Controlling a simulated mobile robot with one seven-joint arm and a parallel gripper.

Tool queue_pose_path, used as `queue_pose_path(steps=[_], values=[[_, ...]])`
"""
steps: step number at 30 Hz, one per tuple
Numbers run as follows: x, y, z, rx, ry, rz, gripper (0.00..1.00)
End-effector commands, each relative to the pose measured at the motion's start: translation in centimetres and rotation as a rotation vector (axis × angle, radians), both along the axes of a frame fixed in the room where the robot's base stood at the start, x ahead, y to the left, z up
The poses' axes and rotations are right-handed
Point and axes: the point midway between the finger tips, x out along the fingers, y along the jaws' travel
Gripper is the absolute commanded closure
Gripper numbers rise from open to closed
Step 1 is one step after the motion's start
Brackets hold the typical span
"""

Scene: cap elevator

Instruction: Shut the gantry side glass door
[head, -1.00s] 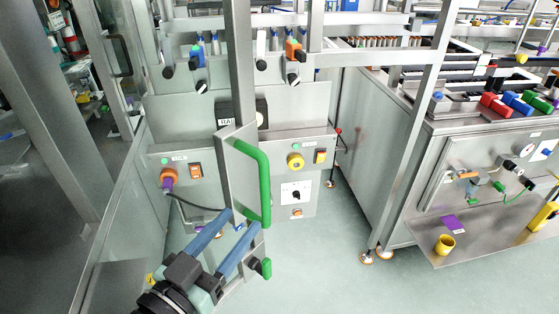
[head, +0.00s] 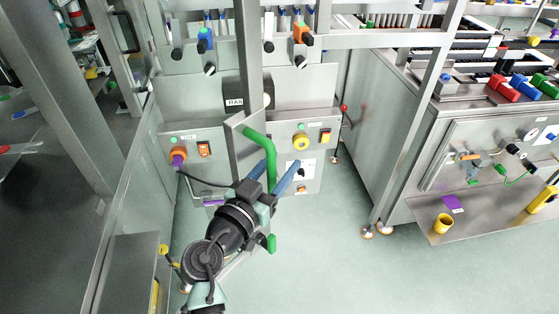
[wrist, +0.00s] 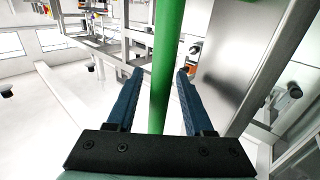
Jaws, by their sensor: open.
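The glass door shows as a grey metal upright (head: 247,75) with a bracket plate, standing in front of the gantry cabinet. Its clear pane is hard to make out. A green bar handle (head: 262,145) is fixed to the plate, and its lower part is hidden behind my gripper. My gripper (head: 275,172) is at the handle with its blue fingers open. In the wrist view the green handle (wrist: 164,70) runs between the two fingers (wrist: 159,90), with gaps visible on both sides. A second green piece (head: 270,242) shows lower down.
The cabinet face (head: 290,135) with knobs and switches stands behind the door. A bench (head: 430,115) with a metal shelf and yellow cup (head: 443,223) is at the right. Another grey upright (head: 420,120) stands between. Floor at front right is clear.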

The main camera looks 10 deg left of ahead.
Motion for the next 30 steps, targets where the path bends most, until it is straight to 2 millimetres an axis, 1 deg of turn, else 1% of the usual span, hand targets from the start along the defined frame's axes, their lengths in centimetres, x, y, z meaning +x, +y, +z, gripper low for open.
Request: queue_pose_path(steps=[7, 8, 9, 11, 12, 16, 17, 30], values=[[0.10, -0.03, -0.02, 0.000, 0.000, 0.000, 0.48], [0.09, -0.03, -0.02, 0.000, 0.000, 0.000, 0.50], [0.09, -0.03, -0.02, 0.000, 0.000, 0.000, 0.57], [0.08, -0.02, -0.02, 0.000, 0.000, 0.000, 0.68], [0.08, -0.02, -0.02, 0.000, 0.000, 0.000, 0.75], [0.07, -0.02, -0.02, 0.000, 0.000, 0.000, 0.98], [0.07, -0.01, -0.02, 0.000, 0.000, 0.000, 1.00], [0.05, 0.01, -0.03, 0.000, 0.000, 0.001, 1.00]])
